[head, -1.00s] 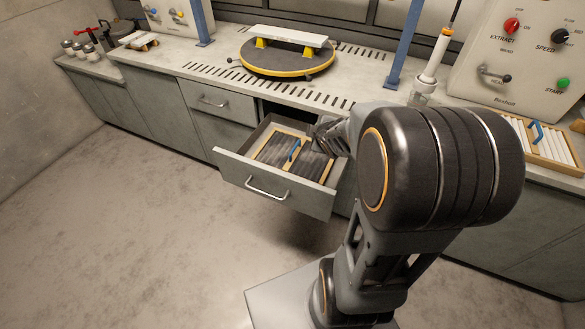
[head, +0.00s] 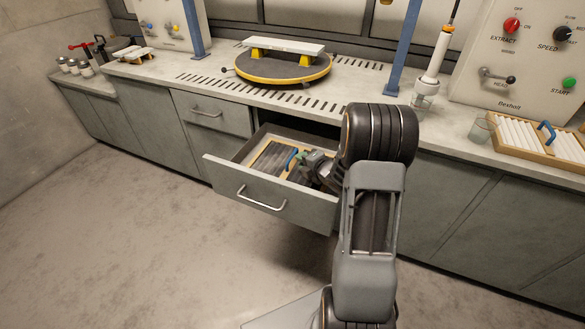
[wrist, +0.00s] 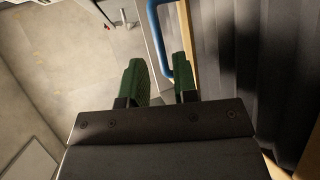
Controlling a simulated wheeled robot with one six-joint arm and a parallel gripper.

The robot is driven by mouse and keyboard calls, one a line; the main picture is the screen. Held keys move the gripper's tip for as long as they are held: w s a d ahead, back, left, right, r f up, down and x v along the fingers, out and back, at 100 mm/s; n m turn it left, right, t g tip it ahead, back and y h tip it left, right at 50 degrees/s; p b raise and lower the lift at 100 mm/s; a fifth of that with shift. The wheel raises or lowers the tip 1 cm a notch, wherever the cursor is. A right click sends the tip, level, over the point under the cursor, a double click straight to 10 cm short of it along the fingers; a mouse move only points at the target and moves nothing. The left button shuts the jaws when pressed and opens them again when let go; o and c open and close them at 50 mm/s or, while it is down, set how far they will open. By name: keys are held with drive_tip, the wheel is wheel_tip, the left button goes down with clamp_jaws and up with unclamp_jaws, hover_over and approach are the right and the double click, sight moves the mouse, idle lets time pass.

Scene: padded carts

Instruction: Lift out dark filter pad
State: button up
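The dark filter pad (head: 268,162), ribbed and dark grey in a light wooden frame, lies in the pulled-out drawer (head: 262,187). Its blue handle (head: 290,159) stands up from the frame; my arm hides the pad's right part. My gripper (head: 302,158) is low over the drawer, close to the handle. In the wrist view, the two green fingers (wrist: 160,82) are apart with a gap between them. The blue handle (wrist: 164,42) shows just beyond the gap, near the right finger. The dark ribs (wrist: 240,60) fill the right side. I cannot tell whether finger and handle touch.
A round yellow-edged turntable (head: 284,70) stands on the counter behind the drawer. The floor (head: 120,230) at left is clear.

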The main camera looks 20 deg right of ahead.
sight(293, 155)
drive_tip(key=shift+b+x, duration=0.35)
drive_tip(key=shift+x, duration=2.85)
drive_tip(key=shift+a, duration=0.1)
drive_tip(key=shift+s, duration=0.1)
clamp_jaws()
